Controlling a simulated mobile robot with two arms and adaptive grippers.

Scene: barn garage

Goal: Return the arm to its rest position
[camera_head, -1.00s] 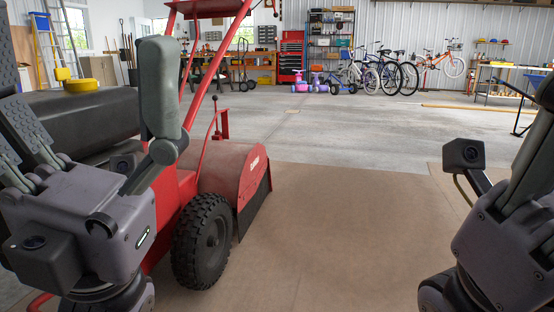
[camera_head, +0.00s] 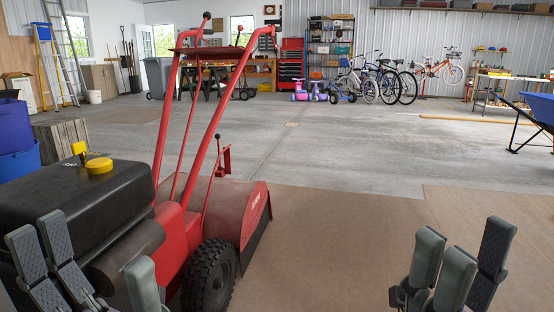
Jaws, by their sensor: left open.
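My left gripper (camera_head: 98,262) is low in the left of the head view. Its grey fingers point up and stand apart, open and empty. It shows in front of the red and black walk-behind machine (camera_head: 180,225); I cannot tell the gap between them. My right gripper (camera_head: 460,258) is at the bottom right, fingers up and apart, with nothing between them. Both arms are mostly hidden below the picture's lower edge.
The machine's black wheel (camera_head: 210,277) stands beside brown floor sheeting (camera_head: 330,235). Blue bins (camera_head: 14,130) are at the left edge. A blue wheelbarrow (camera_head: 540,107) stands at right. Bicycles (camera_head: 385,82) and a red tool chest (camera_head: 291,62) line the back. The middle floor is clear.

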